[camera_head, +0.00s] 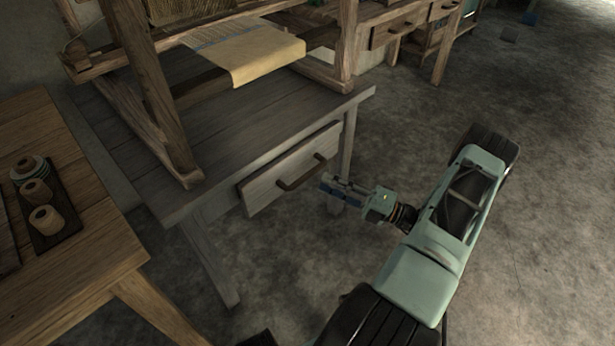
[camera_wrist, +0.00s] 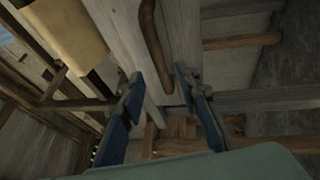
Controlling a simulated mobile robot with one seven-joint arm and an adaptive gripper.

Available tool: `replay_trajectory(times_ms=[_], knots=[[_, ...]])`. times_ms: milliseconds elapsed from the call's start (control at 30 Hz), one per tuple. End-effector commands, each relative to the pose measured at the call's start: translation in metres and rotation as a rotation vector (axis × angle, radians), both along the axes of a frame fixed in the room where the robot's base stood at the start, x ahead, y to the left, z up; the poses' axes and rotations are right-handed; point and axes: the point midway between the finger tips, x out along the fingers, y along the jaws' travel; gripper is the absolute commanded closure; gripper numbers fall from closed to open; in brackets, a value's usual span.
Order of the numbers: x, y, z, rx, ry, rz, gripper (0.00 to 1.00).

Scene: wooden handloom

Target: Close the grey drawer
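The grey drawer (camera_head: 262,186) is in the front of the grey wooden table under the loom. Its front stands slightly out from the table edge, so it looks partly open. A dark bar handle (camera_head: 300,174) crosses its front. My gripper (camera_head: 326,183) is in front of the drawer, near the handle's right end, and appears apart from it. In the wrist view the drawer front (camera_wrist: 183,38) and its curved handle (camera_wrist: 153,45) lie beyond the two blue fingers. The fingers (camera_wrist: 159,80) are spread, with nothing between them.
The grey tabletop (camera_head: 225,130) carries the wooden loom with a pale cloth (camera_head: 250,55). A brown table (camera_head: 85,190) with thread spools on a dark tray stands at left. Another table with drawers (camera_head: 395,30) is at the back.

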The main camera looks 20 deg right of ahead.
Motion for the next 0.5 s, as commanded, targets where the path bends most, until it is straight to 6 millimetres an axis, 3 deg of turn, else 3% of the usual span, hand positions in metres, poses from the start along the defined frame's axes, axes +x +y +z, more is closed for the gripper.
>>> replay_trajectory(times_ms=[200, 500], knots=[[0.030, 0.029, 0.007, -0.001, 0.000, 0.003, 0.70], [0.048, 0.045, 0.012, -0.001, 0.000, 0.000, 0.70]])
